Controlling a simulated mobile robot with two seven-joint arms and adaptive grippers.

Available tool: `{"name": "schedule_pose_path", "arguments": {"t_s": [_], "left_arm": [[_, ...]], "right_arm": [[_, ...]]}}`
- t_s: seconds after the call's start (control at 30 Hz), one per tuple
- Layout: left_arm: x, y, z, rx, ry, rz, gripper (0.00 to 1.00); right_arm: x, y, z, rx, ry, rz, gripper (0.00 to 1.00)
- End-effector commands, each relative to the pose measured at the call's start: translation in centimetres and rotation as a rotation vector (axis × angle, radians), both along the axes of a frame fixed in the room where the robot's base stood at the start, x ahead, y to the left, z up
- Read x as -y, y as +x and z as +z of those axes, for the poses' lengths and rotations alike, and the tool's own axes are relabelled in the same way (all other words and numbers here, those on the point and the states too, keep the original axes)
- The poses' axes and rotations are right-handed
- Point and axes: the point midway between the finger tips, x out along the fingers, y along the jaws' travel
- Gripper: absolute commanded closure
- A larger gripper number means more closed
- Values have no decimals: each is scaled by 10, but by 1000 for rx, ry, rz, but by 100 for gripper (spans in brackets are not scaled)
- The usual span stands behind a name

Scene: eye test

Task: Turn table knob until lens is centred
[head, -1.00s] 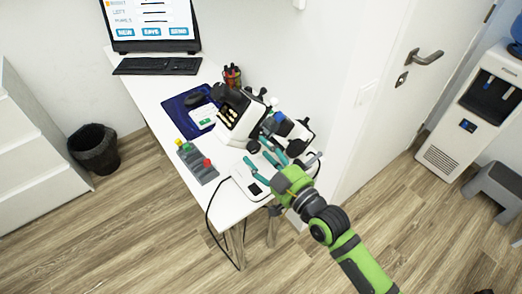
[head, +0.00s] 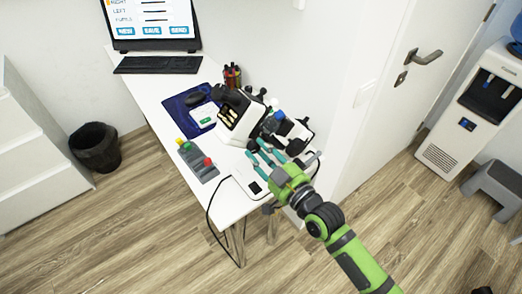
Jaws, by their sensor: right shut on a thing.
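A white and black eye-test instrument (head: 236,118) stands on the white table, with dark knobs and a blue part on its right side. My right gripper (head: 258,151), green with teal fingers, reaches in from the lower right. Its fingers are close together at a small dark knob (head: 253,145) low on the instrument, and it is shut on it. The fingers partly cover the knob. The lens is too small to make out. My left gripper is not in view.
The white table (head: 160,100) also holds a grey box with coloured buttons (head: 199,161), a blue mat (head: 178,108), a pen cup (head: 232,76), a keyboard (head: 158,64) and a monitor (head: 152,22). A black cable hangs off the front edge. A wall stands close on the right.

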Motion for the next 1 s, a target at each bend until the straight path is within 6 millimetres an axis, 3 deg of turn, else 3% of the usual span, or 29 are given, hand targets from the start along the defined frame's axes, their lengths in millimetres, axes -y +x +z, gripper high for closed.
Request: {"name": "schedule_pose_path", "arguments": {"t_s": [0.23, 0.27, 0.3, 0.73, 1.0], "left_arm": [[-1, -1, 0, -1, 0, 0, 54], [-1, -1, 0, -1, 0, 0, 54], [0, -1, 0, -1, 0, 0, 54], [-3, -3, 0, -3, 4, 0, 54], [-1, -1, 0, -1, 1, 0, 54]], "right_arm": [[0, 1, 2, 4, 5, 0, 100], [0, 1, 2, 4, 5, 0, 60], [0, 1, 2, 4, 6, 0, 44], [4, -5, 1, 2, 1, -1, 44], [33, -46, -1, 0, -1, 0, 44]]}}
